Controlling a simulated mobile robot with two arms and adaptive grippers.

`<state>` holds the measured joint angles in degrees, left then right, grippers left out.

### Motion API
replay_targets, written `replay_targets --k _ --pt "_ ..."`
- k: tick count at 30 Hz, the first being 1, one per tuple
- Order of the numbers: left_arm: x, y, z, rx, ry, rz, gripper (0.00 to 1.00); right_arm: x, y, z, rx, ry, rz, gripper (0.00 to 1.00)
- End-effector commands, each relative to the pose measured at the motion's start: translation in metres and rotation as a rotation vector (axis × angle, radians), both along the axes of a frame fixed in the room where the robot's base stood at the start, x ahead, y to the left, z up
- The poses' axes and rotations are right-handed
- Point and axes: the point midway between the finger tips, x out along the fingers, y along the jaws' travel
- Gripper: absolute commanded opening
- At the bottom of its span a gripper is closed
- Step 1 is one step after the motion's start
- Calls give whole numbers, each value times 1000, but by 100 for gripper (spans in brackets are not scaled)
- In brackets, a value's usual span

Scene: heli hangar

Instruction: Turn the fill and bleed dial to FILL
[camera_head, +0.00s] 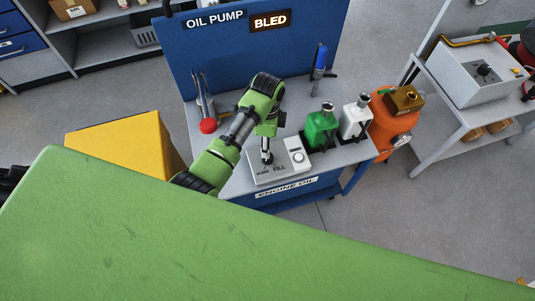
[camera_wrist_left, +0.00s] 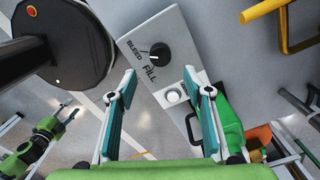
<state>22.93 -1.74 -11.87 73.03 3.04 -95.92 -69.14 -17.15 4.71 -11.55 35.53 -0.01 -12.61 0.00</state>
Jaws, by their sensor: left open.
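The black fill and bleed dial (camera_wrist_left: 158,53) sits on a pale control panel (camera_wrist_left: 185,30), with BLEED and FILL printed beside it. In the wrist view the dial is beyond and between my left gripper's open fingers (camera_wrist_left: 162,92), with nothing held between them. I cannot tell exactly where its pointer aims. In the head view the panel (camera_head: 271,177) lies on the bench, and my left gripper (camera_head: 267,150) points down over the dial, partly hiding it. My right gripper (camera_wrist_left: 68,110) shows small at the wrist view's lower left; its fingers are too small to read.
A round white button (camera_head: 297,157) is right of the dial. Green (camera_head: 321,128) and white (camera_head: 355,118) bottles stand to the right, near an orange container (camera_head: 392,125).

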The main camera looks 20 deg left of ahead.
Motion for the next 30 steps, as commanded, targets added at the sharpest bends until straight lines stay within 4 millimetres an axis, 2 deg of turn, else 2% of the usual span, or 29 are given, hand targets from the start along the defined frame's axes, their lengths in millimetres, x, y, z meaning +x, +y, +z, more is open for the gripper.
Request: replay_targets --k 1,6,12,18,26,30 --pt "-2 -1 -12 -1 5 1 46 0 0 0 0 0 0 40" --pt "-1 0 -49 -1 4 1 46 0 -1 -3 -1 1 -2 40" --pt "0 0 -78 0 0 1 46 0 -1 -7 -1 1 -2 40" --pt "0 0 -89 -1 -2 1 46 0 -1 -8 -1 1 -3 40" --pt "0 0 -90 -1 -2 2 46 -1 0 -8 0 1 -3 40" --pt "0 0 -89 -1 -2 2 10 -1 2 -8 2 0 -4 40"
